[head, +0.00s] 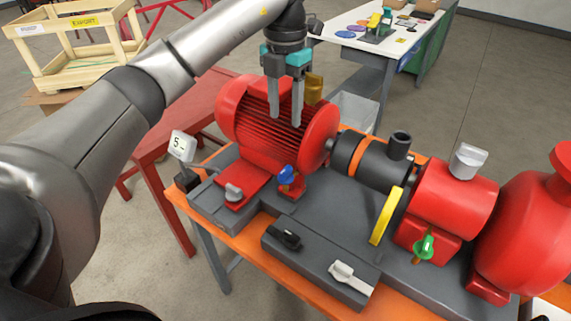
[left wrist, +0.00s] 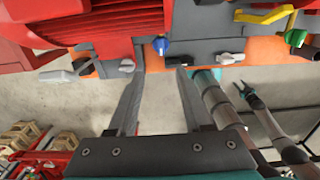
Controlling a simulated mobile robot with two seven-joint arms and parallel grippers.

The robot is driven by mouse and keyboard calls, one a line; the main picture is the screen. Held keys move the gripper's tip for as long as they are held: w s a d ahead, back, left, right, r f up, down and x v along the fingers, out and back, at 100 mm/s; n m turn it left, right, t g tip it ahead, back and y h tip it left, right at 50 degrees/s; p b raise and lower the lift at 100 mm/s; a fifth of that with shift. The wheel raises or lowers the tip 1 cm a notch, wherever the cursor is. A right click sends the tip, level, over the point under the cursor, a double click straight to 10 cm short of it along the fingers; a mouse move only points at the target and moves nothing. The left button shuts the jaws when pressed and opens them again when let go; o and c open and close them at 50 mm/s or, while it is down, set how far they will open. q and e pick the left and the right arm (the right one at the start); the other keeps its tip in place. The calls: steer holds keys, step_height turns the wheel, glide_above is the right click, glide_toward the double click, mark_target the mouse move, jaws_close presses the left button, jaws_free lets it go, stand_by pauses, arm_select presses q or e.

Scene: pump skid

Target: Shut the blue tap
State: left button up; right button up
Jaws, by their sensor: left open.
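The blue tap (head: 287,175) sits on a small red block at the front foot of the red motor (head: 275,125). It also shows in the left wrist view (left wrist: 161,46), beyond my fingertips. My left gripper (head: 285,121) hangs fingers down in front of the ribbed motor body, above the blue tap in the picture. Its two fingers are apart with nothing between them, as the left wrist view (left wrist: 160,75) also shows. The fingers are not touching the tap. What looks like my right gripper (left wrist: 247,92) shows small at the right of the left wrist view; its jaws are too small to judge.
Near the tap are a grey handle (head: 233,192), a black handle (head: 287,237) and a white handle (head: 350,276). A number 5 sign (head: 183,147) stands left.

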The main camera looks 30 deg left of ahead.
mark_target(285, 169)
arm_select(q)
step_height(285, 169, down, 15)
stand_by(0.4)
steer(key=shift+c, duration=0.2)
jaws_close()
stand_by(0.4)
